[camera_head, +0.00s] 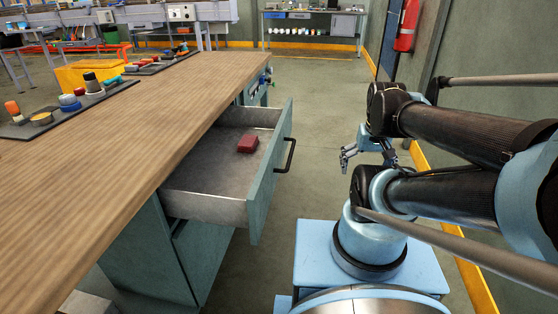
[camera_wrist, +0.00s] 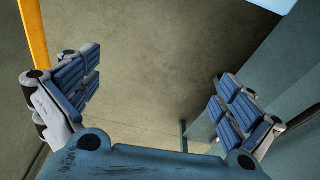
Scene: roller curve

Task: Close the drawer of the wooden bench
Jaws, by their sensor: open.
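The wooden bench (camera_head: 150,110) has its drawer (camera_head: 205,208) pulled well out on its right side. The drawer has a teal front panel (camera_head: 262,196) with a dark bar handle (camera_head: 289,156). A small red block (camera_head: 247,144) lies inside the drawer.
A green wall (camera_head: 480,110) with a red extinguisher (camera_head: 407,26) is at the right. A table (camera_head: 312,22) stands far back.

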